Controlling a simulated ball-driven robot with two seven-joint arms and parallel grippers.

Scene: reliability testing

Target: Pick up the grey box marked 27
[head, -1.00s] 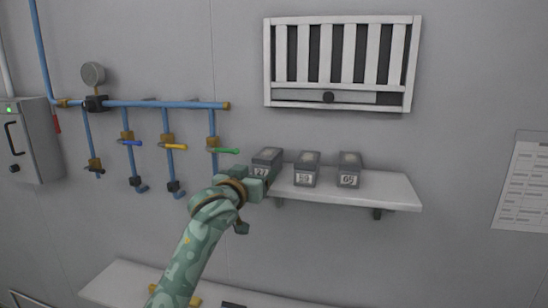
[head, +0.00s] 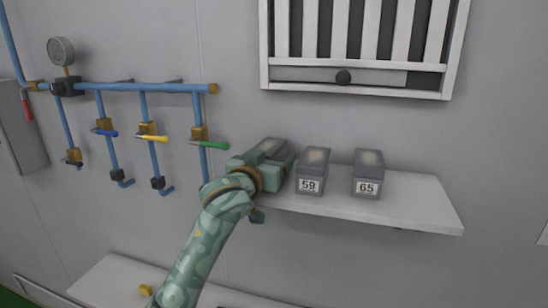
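The grey box marked 27 (head: 273,145) stands at the left end of the upper wall shelf (head: 410,205). Only its top and back part show in the head view; its label is hidden behind my gripper. My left gripper (head: 277,166) is right at the front of this box, with a green finger along its right side. I cannot tell whether the fingers touch it or how far they are closed. My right gripper is not in view.
A grey box marked 59 (head: 312,168) stands close to the right of my gripper, and one marked 65 (head: 367,172) further right. Blue pipes (head: 150,88) with coloured valve handles are on the left. A lower shelf (head: 105,282) is below. The upper shelf's right end is clear.

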